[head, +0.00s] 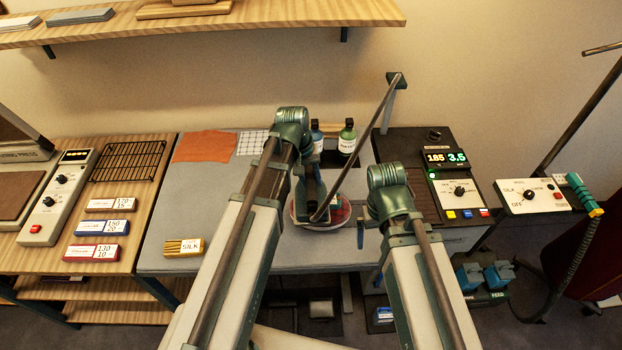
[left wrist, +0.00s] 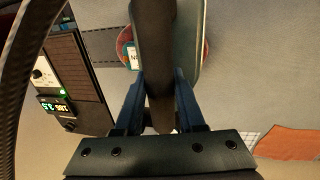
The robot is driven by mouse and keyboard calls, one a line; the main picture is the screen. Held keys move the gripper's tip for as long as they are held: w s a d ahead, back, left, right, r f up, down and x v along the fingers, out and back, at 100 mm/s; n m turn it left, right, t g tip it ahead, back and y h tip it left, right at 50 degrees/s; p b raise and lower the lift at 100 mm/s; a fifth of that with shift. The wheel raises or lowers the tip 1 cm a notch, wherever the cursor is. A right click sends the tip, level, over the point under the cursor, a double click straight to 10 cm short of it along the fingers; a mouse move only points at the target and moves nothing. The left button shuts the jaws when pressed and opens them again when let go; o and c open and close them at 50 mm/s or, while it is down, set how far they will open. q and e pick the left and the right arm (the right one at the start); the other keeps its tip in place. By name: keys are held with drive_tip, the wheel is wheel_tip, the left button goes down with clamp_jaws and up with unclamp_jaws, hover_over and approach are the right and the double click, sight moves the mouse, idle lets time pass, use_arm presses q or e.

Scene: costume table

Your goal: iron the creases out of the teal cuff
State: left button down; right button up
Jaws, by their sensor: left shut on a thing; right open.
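My left gripper (left wrist: 160,88) is shut on the dark handle (left wrist: 155,50) of an iron. The iron's grey-green body (left wrist: 188,35) shows beside the handle in the left wrist view. In the head view my left gripper (head: 312,205) is over a round red plaid pad (head: 337,212) on the grey work surface. The iron covers much of this pad in the left wrist view, and I cannot tell whether they touch. My right gripper (head: 370,226) is open and empty, to the right of the pad.
An orange cloth (head: 205,146) and checked cloth (head: 253,142) lie at the back left. Bottles (head: 347,137) stand behind the pad. A brown hose (head: 361,138) runs to a post. A lit control panel (head: 447,158) is at right.

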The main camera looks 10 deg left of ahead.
use_arm(q)
drive_tip(key=shift+r+p, duration=2.55)
drive_tip(key=shift+f, duration=0.2)
drive_tip(key=shift+w+d+f+b, duration=0.1)
drive_tip(key=shift+d+f+b, duration=0.2)
drive_tip(key=shift+f+b, duration=0.4)
drive_tip(key=shift+w+d+f+b, duration=0.1)
drive_tip(key=shift+d+f+b, duration=0.15)
drive_tip(key=shift+f+b, duration=0.45)
drive_tip(key=shift+w+d+f+b, duration=0.1)
drive_tip(key=shift+d+f+b, duration=0.2)
drive_tip(key=shift+f+b, duration=0.4)
drive_tip(key=shift+r, duration=0.15)
drive_tip(key=shift+s+f+b, duration=0.1)
drive_tip(key=shift+f+b, duration=0.3)
drive_tip(key=shift+b, duration=0.1)
drive_tip(key=shift+r, duration=0.1)
idle(0.7)
